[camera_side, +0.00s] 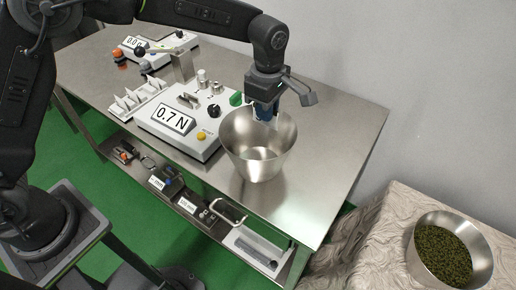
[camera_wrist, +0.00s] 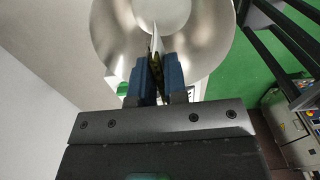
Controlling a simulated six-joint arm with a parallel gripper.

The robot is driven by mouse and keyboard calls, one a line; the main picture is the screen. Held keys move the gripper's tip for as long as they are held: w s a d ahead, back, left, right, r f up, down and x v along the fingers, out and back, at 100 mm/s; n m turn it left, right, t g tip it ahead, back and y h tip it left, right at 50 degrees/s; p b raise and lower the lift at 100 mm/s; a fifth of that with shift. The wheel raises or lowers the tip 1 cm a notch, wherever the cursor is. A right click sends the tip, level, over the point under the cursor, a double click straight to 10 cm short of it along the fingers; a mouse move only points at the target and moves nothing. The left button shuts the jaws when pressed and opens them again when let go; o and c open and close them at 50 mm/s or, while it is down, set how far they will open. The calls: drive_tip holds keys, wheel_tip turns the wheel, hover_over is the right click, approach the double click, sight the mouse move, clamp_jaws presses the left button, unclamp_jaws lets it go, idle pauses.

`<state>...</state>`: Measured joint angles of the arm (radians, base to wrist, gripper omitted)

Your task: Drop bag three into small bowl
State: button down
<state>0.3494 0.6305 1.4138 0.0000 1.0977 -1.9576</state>
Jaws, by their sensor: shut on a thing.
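The small metal bowl (camera_side: 246,157) stands upright on the steel table, and it fills the top of the wrist view (camera_wrist: 212,40). My gripper (camera_side: 264,115) is over the bowl's opening, near its back rim, pointing down. In the wrist view my gripper's blue fingers (camera_wrist: 159,65) are shut on a thin white teabag (camera_wrist: 155,38), seen edge-on with a dark patch between the fingers. The bag is over the bowl's interior. The bowl's visible inside looks empty. In the side view the bag is mostly hidden by the fingers.
A tester (camera_side: 190,130) reading 0.7 N stands left of the bowl. A white rack (camera_side: 128,103) with upright white pieces is further left. A larger bowl of green leaves (camera_side: 420,268) rests on a cloth-covered surface at right. Free table lies right of the small bowl.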

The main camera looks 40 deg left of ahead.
sight(266, 126)
drive_tip(key=shift+f, duration=2.2)
drive_tip(key=c, duration=1.1)
unclamp_jaws()
drive_tip(key=shift+r, duration=0.1)
wheel_tip(266, 126, up, 14)
drive_tip(key=shift+f, duration=0.15)
drive_tip(key=shift+a, duration=0.1)
